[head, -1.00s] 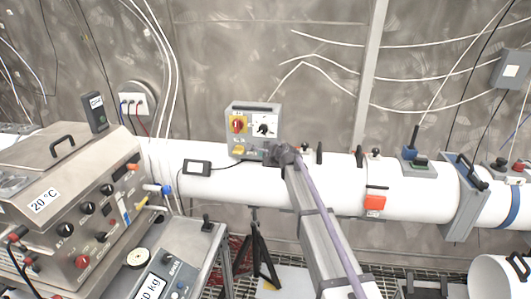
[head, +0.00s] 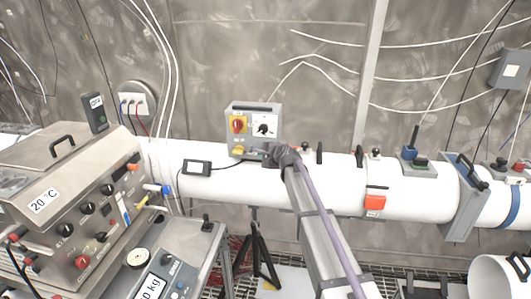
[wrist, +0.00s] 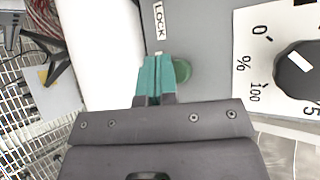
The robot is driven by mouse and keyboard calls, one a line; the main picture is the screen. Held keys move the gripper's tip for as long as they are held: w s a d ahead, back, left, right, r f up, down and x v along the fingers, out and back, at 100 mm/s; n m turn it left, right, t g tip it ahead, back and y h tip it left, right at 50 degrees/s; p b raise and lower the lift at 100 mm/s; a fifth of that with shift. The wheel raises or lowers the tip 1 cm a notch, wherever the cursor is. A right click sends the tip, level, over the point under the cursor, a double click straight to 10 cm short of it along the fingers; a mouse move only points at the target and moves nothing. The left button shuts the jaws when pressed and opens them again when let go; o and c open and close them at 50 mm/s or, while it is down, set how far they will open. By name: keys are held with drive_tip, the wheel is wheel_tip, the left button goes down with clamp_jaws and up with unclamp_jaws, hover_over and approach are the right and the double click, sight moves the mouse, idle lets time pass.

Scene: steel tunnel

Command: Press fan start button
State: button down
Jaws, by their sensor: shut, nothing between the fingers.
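In the wrist view, a round green button (wrist: 184,70) sits on the grey panel below the LOCK label (wrist: 160,20). My gripper (head: 262,150) is at the lower part of the box. Its teal fingertips (wrist: 157,72) are together and empty, just left of the button, and they cover part of its left side. I cannot tell whether they touch it.
The white duct (head: 335,180) runs across behind my arm. A small black display (head: 197,168) sits on it, left of the box. A black tripod (head: 262,245) stands below. A steel instrument (head: 75,215) fills the left side. In the wrist view, the dial knob (wrist: 300,68) lies right of my fingers.

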drive_tip(key=s, duration=0.4)
drive_tip(key=s+a, duration=0.1)
drive_tip(key=s, duration=0.1)
idle(0.6)
drive_tip(key=s+d+f+n+g+h+b, duration=0.1)
drive_tip(key=s+d+f+n+g+h, duration=0.1)
drive_tip(key=s, duration=1.1)
drive_tip(key=s+d+f+n+g+h+b, duration=0.1)
drive_tip(key=s+d+f+n+g, duration=0.4)
drive_tip(key=s+d, duration=0.5)
drive_tip(key=s+d+f+n+g+h+b, duration=0.2)
drive_tip(key=s+d+f+n, duration=0.4)
drive_tip(key=s, duration=1)
drive_tip(key=f+n+g+h, duration=0.1)
drive_tip(key=n+g, duration=0.1)
drive_tip(key=shift+s+n, duration=0.35)
drive_tip(key=shift+n, duration=0.05)
